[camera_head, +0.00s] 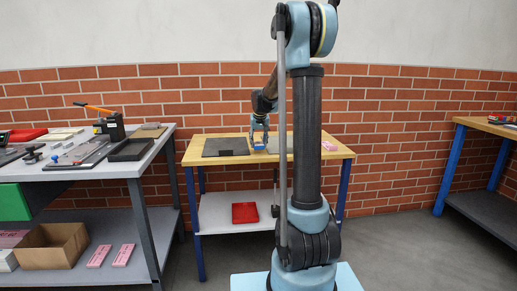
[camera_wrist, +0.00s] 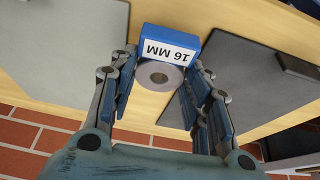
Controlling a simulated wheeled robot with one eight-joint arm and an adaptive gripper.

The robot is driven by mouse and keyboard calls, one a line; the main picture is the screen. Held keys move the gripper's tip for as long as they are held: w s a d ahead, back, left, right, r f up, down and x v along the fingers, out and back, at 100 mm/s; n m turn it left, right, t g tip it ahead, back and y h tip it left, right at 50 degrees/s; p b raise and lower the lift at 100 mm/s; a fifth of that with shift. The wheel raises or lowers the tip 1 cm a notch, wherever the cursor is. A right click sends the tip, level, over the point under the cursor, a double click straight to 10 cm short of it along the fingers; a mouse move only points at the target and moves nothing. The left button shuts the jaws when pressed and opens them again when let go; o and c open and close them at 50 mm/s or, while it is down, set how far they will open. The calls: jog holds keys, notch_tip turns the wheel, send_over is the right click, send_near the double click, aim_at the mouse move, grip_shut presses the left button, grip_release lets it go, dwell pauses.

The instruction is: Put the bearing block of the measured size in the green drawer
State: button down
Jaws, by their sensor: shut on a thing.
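A blue block labelled "16 MM" (camera_wrist: 171,42) with a grey ring-shaped face (camera_wrist: 159,76) is between the fingers of my gripper (camera_wrist: 163,65) in the wrist view. My gripper is shut on this block. In the head view my gripper (camera_head: 260,138) is low over the wooden table, between a dark mat and a grey one; I cannot tell if the block touches the tabletop. The green drawer (camera_head: 14,202) shows at the left edge, under the grey workbench top. Its inside is hidden.
The wooden table (camera_head: 190,153) holds a dark mat (camera_head: 225,146); a red tray (camera_head: 244,212) is on its lower shelf. The grey workbench (camera_head: 100,171) at left carries tools and trays, with a cardboard box (camera_head: 52,245) below. Another table (camera_head: 480,123) is at right.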

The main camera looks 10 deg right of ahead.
notch_tip(320, 180, down, 3)
jog(key=shift+r, duration=0.15)
jog(key=c, duration=1.2)
grip_release()
jog(key=shift+o, duration=0.2)
jog(key=shift+r, duration=0.1)
